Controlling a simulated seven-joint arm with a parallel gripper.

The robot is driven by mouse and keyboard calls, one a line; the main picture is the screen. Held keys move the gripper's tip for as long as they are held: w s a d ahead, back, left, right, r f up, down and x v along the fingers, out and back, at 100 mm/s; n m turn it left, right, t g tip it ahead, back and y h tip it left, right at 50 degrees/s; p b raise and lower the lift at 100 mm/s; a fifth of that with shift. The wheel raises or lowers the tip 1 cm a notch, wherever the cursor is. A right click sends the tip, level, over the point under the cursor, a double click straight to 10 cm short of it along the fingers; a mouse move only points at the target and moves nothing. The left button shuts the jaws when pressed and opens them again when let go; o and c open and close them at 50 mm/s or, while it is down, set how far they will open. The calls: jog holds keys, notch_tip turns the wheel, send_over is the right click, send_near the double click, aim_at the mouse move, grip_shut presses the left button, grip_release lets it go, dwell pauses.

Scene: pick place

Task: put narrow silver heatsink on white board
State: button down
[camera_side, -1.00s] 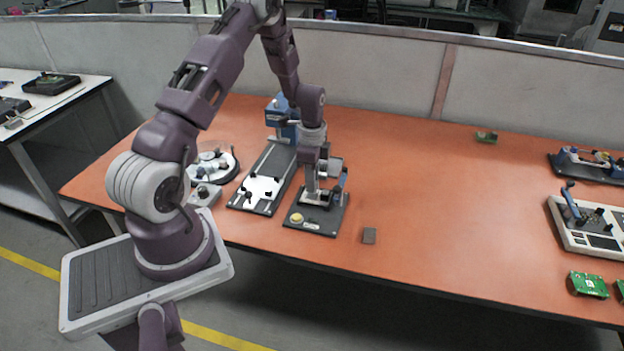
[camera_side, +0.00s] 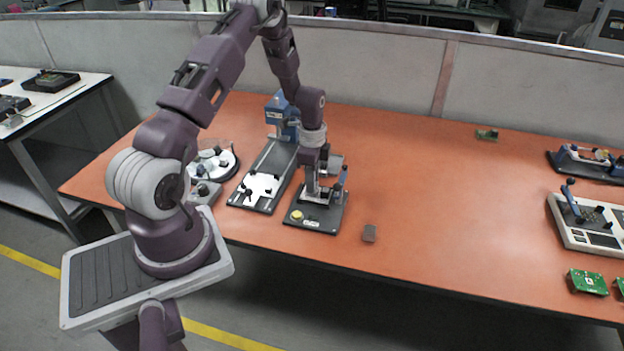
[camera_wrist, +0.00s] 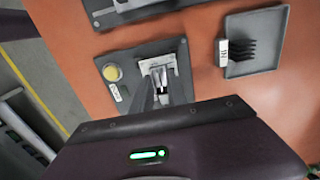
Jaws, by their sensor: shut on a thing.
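My gripper (camera_wrist: 163,92) is shut and points down over the dark fixture plate (camera_wrist: 127,72) with the yellow button. The narrow silver heatsink is between the fingertips, mostly hidden by them; only a small pale part (camera_wrist: 161,84) shows. A white board (camera_wrist: 147,66) lies on that plate right at the fingertips, partly covered by them. I cannot tell whether the heatsink touches the board. In the side view my gripper (camera_side: 313,190) is low over the same plate, with its tips partly hidden.
A grey tray (camera_wrist: 265,67) with a black finned part (camera_wrist: 242,50) lies beside the fixture. Another fixture (camera_side: 268,163) with a white piece (camera_side: 262,187) stands to the left. The table's middle right is clear.

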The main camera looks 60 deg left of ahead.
jog(key=shift+f, duration=0.3)
jog(key=c, duration=1.2)
grip_release()
jog(key=shift+c, duration=0.2)
jog(key=c, duration=0.3)
jog(key=shift+c, duration=0.2)
jog(key=shift+r, duration=0.15)
jog(key=shift+r, duration=3.4)
